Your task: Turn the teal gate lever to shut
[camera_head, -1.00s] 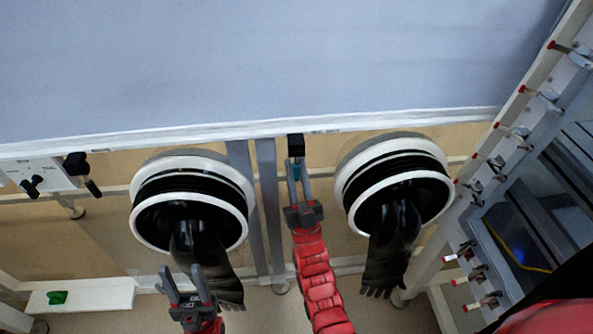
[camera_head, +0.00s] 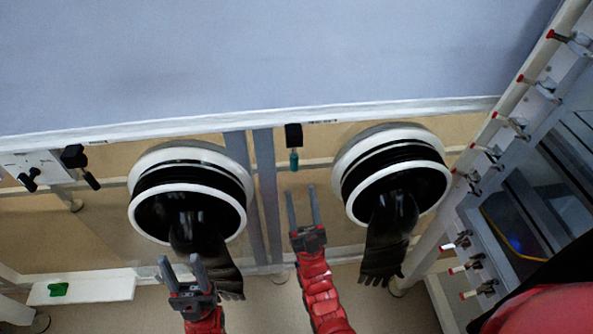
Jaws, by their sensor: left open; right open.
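The teal gate lever (camera_head: 294,160) hangs down below a black block (camera_head: 293,136) under the edge of the pale panel, between the two glove ports. My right gripper (camera_head: 302,190) is open and empty, with its fingertips a little below the lever and apart from it. My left gripper (camera_head: 180,262) is open and empty, low in front of the left port's black glove. Nothing covers the lever now.
The left glove port (camera_head: 140,220) and right glove port (camera_head: 441,200) have black gloves hanging from them. Black handles (camera_head: 73,157) are at the far left. A white shelf (camera_head: 105,290) carries a green object (camera_head: 58,289). A rack with red-tipped pegs (camera_head: 520,80) stands at the right.

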